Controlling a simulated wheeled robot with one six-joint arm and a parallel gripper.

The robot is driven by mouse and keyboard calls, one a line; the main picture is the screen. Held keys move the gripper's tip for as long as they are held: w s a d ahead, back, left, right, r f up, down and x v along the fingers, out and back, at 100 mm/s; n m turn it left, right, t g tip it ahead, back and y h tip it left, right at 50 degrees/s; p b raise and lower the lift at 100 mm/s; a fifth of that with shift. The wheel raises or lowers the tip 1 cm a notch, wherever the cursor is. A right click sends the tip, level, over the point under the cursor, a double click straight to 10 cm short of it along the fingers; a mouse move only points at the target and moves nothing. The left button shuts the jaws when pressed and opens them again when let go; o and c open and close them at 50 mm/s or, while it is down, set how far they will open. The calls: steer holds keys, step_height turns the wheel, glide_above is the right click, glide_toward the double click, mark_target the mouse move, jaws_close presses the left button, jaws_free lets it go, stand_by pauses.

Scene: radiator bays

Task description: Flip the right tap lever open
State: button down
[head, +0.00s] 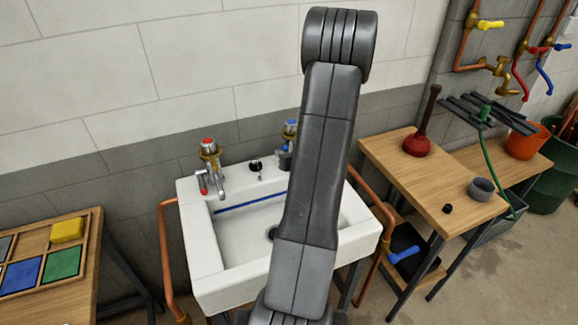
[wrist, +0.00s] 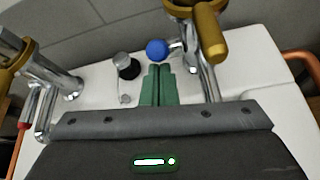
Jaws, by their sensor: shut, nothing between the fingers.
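The right tap (head: 290,127), with a blue cap and brass collar, stands at the back of the white sink and is partly hidden by my arm in the head view. In the wrist view the right tap (wrist: 207,32) shows a brass body, and a chrome lever ends in a blue ball (wrist: 157,49). My gripper (wrist: 158,70) has its green fingers shut and empty, with the tips just below the blue ball in the picture. I cannot tell whether they touch it. In the head view my arm mostly hides the gripper.
The sink (head: 207,273) has a left tap (head: 208,150) with a red cap and a red-tipped lever. A small black-and-chrome knob (wrist: 126,66) stands left of my fingers. Copper pipes (head: 167,250) flank the sink. A wooden table (head: 400,165) with a red plunger (head: 418,143) stands right.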

mark_target(285, 146)
steer(key=shift+w+a+r, duration=0.15)
steer(key=shift+w+r, duration=0.25)
steer(key=shift+r, duration=0.25)
steer(key=shift+w+a+r, duration=0.15)
steer(key=shift+w+r, duration=0.3)
steer(key=shift+r, duration=0.25)
steer(key=shift+w+a+r, duration=0.15)
steer(key=shift+w+r, duration=0.25)
steer(key=shift+r, duration=0.35)
steer(key=shift+r+p, duration=0.1)
steer(key=shift+p, duration=0.2)
steer(key=shift+r, duration=0.25)
step_height(285, 146, up, 7)
steer(key=s+d+p, duration=0.1)
steer(key=s+p, duration=0.1)
steer(key=p, duration=0.4)
steer(key=shift+s+d, duration=0.2)
steer(key=shift+s, duration=0.1)
steer(key=shift+f, duration=0.15)
